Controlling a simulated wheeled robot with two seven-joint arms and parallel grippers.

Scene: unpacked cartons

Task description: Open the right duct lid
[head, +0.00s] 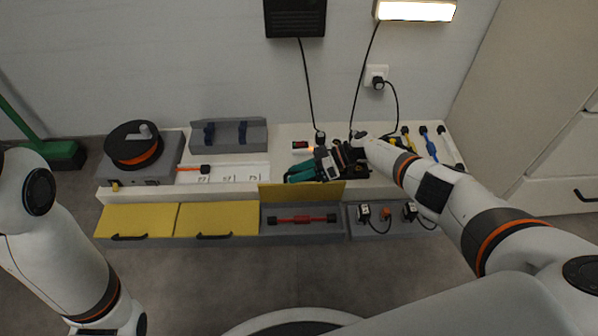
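The right duct lid (301,193) is a yellow panel standing raised, about upright, along the back edge of its grey duct compartment (270,233). A red bar with dark ends (302,219) lies in that open compartment. Two more yellow lids, the left one (138,219) and the middle one (217,217), lie closed. My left arm is at the lower left, its gripper out of view.
A cable reel (134,146) stands at the bench's left end, with a grey holder (229,134) beside it. Several tools (429,144) lie at the right end. Black plug-like items (364,213) sit in the right front tray. Cords hang from the wall. The floor in front is clear.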

